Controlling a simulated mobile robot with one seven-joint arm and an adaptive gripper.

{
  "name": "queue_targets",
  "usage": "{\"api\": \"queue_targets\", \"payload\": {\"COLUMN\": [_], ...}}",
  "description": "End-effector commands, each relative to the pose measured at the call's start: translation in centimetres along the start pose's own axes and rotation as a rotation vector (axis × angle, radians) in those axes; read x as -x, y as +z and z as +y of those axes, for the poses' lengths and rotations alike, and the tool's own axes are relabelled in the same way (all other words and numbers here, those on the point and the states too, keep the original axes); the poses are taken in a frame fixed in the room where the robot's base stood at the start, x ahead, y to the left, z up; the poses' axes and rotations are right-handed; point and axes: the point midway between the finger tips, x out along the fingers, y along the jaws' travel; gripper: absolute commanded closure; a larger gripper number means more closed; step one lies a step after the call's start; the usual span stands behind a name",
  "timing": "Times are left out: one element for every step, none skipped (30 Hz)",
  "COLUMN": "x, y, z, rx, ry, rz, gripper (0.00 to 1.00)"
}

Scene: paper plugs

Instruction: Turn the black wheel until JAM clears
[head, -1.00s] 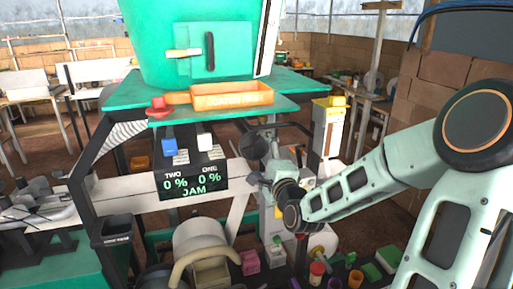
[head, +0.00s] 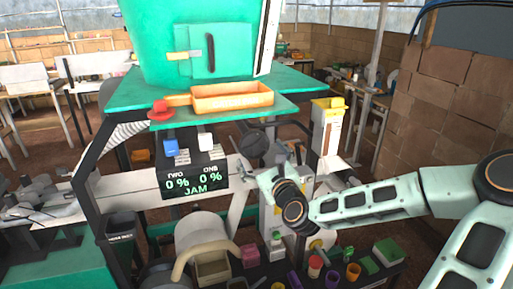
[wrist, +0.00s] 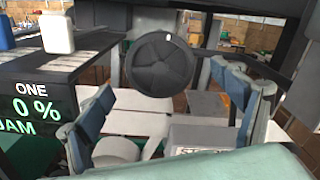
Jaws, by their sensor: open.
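The black wheel (head: 252,144) hangs at the right side of the green machine in the head view. In the wrist view the wheel (wrist: 160,64) is a dark disc with a small white mark at its rim, facing the camera. My gripper (head: 268,166) is open and empty, just below and in front of the wheel. In the wrist view its blue-grey fingers (wrist: 168,88) stand wide apart on either side of the wheel, with no contact visible. The display (head: 194,181) reads TWO 0 %, ONE 0 % and JAM; part of it (wrist: 25,110) shows in the wrist view.
An orange tray (head: 232,104) and a red button (head: 161,109) sit on the green shelf. Blue (head: 170,147) and white (head: 205,141) blocks sit above the display. A brick wall (head: 447,105) is at right.

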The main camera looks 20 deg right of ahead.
Motion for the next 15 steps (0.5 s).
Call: {"api": "queue_targets", "payload": {"x": [0.0,0.0,0.0,0.0,0.0,0.0,0.0,-0.1,-0.2,-0.3,-0.5,-0.7,-0.8,-1.0,-1.2], "y": [0.0,0.0,0.0,0.0,0.0,0.0,0.0,0.0,0.0,0.0,0.0,0.0,0.0,0.0,0.0], "z": [0.0,0.0,0.0,0.0,0.0,0.0,0.0,0.0,0.0,0.0,0.0,0.0,0.0,0.0,0.0], "rx": [0.002,0.002,0.003,0.002,0.002,0.003,0.004,0.005,0.005,0.005,0.005,0.005,0.005,0.005,0.004], "ry": [0.0,0.0,0.0,0.0,0.0,0.0,0.0,0.0,0.0,0.0,-0.001,-0.001,-0.001,-0.001,0.0], "rz": [0.0,0.0,0.0,0.0,0.0,0.0,0.0,0.0,0.0,0.0,-0.001,-0.001,-0.001,-0.001,-0.001], "gripper": [0.13,0.13,0.13,0.13,0.13,0.13,0.13,0.13,0.13,0.13,0.13,0.13,0.13,0.13,0.13]}}
